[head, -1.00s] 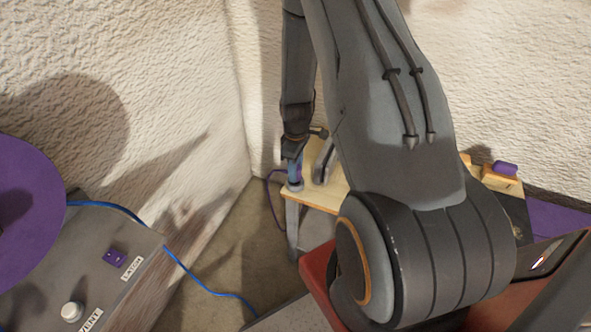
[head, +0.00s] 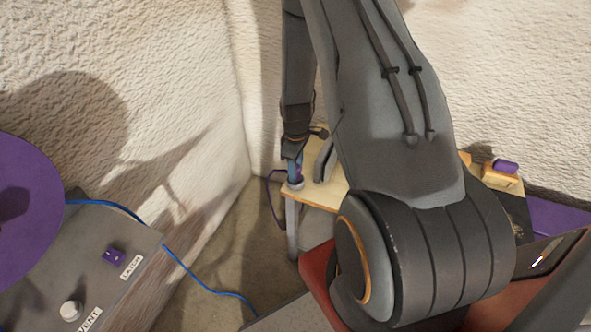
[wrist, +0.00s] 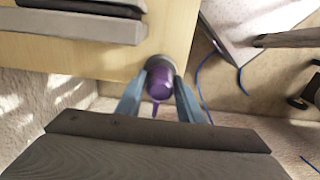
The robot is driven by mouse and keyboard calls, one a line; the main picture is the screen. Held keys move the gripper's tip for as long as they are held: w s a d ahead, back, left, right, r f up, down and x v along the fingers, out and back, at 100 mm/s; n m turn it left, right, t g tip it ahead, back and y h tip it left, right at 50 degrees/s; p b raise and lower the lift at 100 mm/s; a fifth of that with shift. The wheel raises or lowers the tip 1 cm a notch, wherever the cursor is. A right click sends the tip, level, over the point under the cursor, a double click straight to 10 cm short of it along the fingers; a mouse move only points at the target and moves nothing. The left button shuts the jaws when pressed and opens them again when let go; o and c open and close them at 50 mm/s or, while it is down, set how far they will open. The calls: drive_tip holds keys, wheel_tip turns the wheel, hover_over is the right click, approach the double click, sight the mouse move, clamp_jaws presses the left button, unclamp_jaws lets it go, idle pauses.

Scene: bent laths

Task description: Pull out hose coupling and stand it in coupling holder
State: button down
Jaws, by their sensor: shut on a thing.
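The hose coupling (wrist: 161,80) is a short purple cylinder between the two light blue fingers of my gripper (wrist: 159,98) in the wrist view. My gripper is shut on it. A round grey ring (wrist: 160,60), which looks like the coupling holder, sits right behind the coupling at the edge of the wooden table. In the head view my gripper (head: 295,170) points down at the table's near left corner, with the grey ring (head: 295,186) just under the fingertips. I cannot tell whether the coupling is inside the ring or still in front of it.
The light wooden table (head: 322,197) stands in the corner by rough white walls. A purple hose (head: 271,200) loops down left of it. A blue cable (head: 200,284) crosses the floor.

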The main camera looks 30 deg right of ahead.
drive_tip(key=shift+f, duration=0.55)
idle(0.7)
drive_tip(key=c, duration=0.6)
unclamp_jaws()
drive_tip(key=shift+c, duration=0.2)
drive_tip(key=shift+r, duration=0.15)
drive_tip(key=shift+r+p, duration=2.15)
drive_tip(key=shift+r, duration=1.5)
drive_tip(key=shift+r, duration=0.1)
